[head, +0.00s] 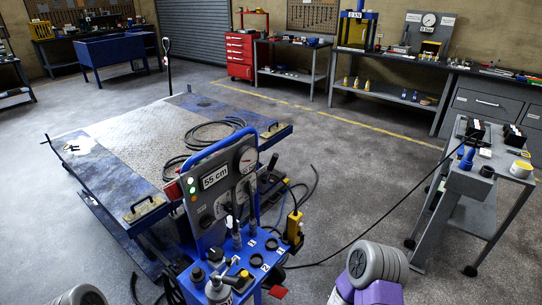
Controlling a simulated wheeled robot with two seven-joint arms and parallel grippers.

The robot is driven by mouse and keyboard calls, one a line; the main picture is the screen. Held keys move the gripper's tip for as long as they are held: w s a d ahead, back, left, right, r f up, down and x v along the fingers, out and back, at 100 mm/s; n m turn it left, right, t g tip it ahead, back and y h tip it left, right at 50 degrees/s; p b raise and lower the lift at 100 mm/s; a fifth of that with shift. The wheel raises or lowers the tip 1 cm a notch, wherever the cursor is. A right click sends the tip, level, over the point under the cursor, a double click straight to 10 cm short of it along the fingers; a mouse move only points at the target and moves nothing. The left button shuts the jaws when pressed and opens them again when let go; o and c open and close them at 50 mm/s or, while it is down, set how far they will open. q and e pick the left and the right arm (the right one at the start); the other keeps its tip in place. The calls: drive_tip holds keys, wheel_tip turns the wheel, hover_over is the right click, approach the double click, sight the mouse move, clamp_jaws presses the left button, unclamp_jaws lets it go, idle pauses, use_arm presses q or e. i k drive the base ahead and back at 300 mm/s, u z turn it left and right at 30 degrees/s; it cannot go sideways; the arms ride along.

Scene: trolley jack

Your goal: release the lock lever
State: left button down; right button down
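A blue and grey control stand (217,205) stands in the lower middle, in front of a low lift platform (130,135). Its display (215,177) reads 55 cm, with a green light to its left and a round gauge (246,160) to its right. Upright handles (237,232) rise in front of the panel, above a blue shelf (248,262) with numbered labels. A dark lever-like part (271,166) shows at the panel's right side. I cannot tell which part is the lock lever. Neither of my grippers is in view; only grey and purple arm parts show at the bottom edge.
A grey trolley (465,185) with tools stands at the right. A black cable (375,235) runs from it towards the stand. A yellow box (294,227) is at the stand's right. Workbenches and a red drawer cabinet (240,55) line the back.

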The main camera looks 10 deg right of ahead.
sight(274, 158)
drive_tip(key=z, duration=1.6)
drive_tip(key=i, duration=2.5)
drive_tip(key=u, duration=3.6)
drive_tip(key=i, duration=0.2)
drive_tip(key=z, duration=0.15)
